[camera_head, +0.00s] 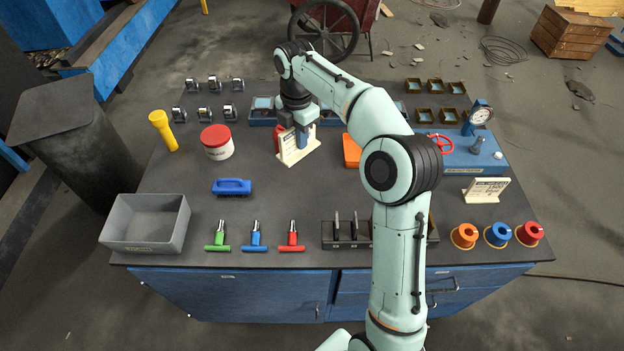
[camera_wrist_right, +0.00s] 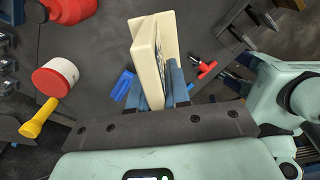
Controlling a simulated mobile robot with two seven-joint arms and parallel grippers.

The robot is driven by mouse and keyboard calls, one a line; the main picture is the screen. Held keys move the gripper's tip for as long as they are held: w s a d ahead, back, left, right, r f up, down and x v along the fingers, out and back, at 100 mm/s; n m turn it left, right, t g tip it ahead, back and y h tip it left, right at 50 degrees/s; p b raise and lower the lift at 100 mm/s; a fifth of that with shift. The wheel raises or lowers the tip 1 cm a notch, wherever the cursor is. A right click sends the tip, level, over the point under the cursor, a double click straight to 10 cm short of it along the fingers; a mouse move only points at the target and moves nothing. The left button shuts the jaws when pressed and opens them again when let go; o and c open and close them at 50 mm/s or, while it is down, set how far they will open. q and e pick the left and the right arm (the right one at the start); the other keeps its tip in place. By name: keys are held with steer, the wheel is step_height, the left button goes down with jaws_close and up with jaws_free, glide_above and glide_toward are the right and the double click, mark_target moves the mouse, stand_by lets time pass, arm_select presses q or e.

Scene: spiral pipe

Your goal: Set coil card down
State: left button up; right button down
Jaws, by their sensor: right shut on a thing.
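The coil card, a cream stand-up card (camera_head: 290,156) with print on its face, is at the back middle of the bench in the head view. My right gripper (camera_head: 302,138) is shut on it from above, with its blue fingers on either side. In the right wrist view the card (camera_wrist_right: 146,52) stands between the two fingers of the gripper (camera_wrist_right: 158,92). I cannot tell whether its base touches the bench top. My left gripper is not in view.
A red object (camera_head: 279,137) stands close behind the card, and an orange box (camera_head: 351,151) is to its right. A red-lidded jar (camera_head: 216,142), blue brush-like block (camera_head: 232,187) and grey bin (camera_head: 146,222) are left. Another cream card (camera_head: 485,190) stands right. Bench between is clear.

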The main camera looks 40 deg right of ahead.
mark_target(302, 153)
steer(key=f, duration=0.2)
steer(key=f+b, duration=0.1)
steer(key=f, duration=0.2)
steer(key=s+f, duration=0.1)
steer(key=f, duration=0.1)
steer(key=shift+s+f+b, duration=0.1)
steer(key=shift+f+b, duration=0.2)
steer(key=shift+f, duration=0.1)
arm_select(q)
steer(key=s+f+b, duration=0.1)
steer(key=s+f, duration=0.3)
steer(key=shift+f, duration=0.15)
arm_select(e)
steer(key=shift+w+f, duration=0.2)
steer(key=shift+f, duration=2.55)
steer(key=shift+w+f, duration=0.15)
steer(key=shift+f, duration=2.55)
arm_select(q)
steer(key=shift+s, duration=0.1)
arm_select(e)
steer(key=shift+f, duration=0.15)
steer(key=c, duration=1.1)
jaws_free()
